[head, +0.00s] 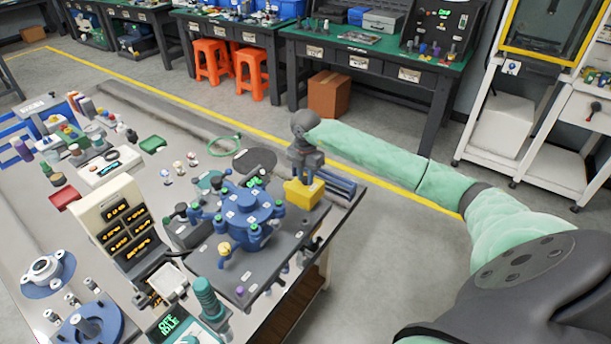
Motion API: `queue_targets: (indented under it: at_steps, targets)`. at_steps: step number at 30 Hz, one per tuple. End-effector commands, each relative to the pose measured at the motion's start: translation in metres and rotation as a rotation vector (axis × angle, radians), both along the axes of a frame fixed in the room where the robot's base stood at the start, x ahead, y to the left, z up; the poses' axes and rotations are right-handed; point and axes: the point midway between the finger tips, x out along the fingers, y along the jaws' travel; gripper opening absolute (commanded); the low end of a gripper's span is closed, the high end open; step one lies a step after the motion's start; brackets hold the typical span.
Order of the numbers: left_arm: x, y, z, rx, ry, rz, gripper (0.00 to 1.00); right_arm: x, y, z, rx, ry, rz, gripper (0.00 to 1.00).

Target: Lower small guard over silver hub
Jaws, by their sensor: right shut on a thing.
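My right gripper (307,175) reaches in from the right and points down at the right end of the table's machine. It is shut, with its fingertips at the top of a yellow block-shaped piece (303,194), which looks like the small guard. The yellow piece sits beside the blue round test unit (242,212), at the right edge of its grey base. I cannot tell whether it is touching the base. No silver hub shows clearly under it; the yellow piece and gripper may hide it. A silver flanged part (42,268) lies at the far left. My left gripper is not in view.
The blue unit has several knobs around it. A dark display panel with orange digits (125,232) stands to its left. A green ring (225,145) and a dark disc (255,161) lie behind. Floor is free right of the table (345,200).

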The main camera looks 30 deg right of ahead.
Motion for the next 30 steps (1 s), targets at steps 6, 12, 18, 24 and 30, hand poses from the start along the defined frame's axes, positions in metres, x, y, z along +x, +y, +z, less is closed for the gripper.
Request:
queue_targets:
  at_steps: [6,12,18,24,30]
  targets:
    - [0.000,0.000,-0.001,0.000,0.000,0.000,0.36,0.000,0.000,-0.002,0.000,0.000,0.000,0.00]
    - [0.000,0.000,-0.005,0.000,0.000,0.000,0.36,0.000,0.000,-0.007,0.000,0.000,0.000,0.00]
    - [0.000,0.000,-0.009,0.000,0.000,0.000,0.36,0.000,0.000,-0.013,0.000,0.000,0.000,0.00]
    - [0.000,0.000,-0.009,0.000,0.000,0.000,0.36,0.000,0.000,-0.014,0.000,0.000,0.000,0.00]
    - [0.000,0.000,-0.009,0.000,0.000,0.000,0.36,0.000,0.000,-0.013,0.000,0.000,0.000,0.00]
